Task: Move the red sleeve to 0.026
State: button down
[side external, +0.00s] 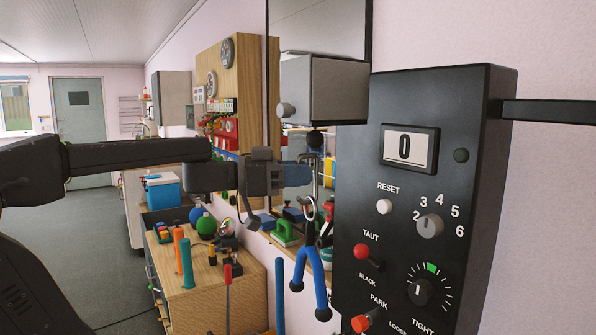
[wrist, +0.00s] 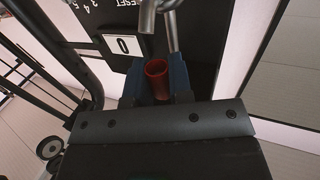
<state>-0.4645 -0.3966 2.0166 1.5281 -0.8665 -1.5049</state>
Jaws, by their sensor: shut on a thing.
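My gripper (side external: 290,176) reaches in from the left in the side external view, level with a bent metal hook (side external: 316,182) in front of the black panel. In the wrist view its two blue-padded fingers (wrist: 156,88) close around a red, hollow sleeve (wrist: 156,69). The sleeve's open end faces up in that picture, just below the curved metal hook (wrist: 150,14). The gripper is shut on the sleeve. In the side external view I cannot make out the sleeve at the fingers.
The black panel (side external: 470,150) fills the right side, with a counter (side external: 410,148) reading 0, knobs and a red-balled lever (side external: 365,254). A blue forked piece (side external: 312,268) hangs below the hook. A grey box (side external: 325,90) is above. A cluttered wooden bench (side external: 215,290) stands behind.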

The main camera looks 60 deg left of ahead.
jog(key=shift+f, duration=0.95)
jog(key=c, duration=0.9)
grip_release()
jog(key=shift+c, duration=0.2)
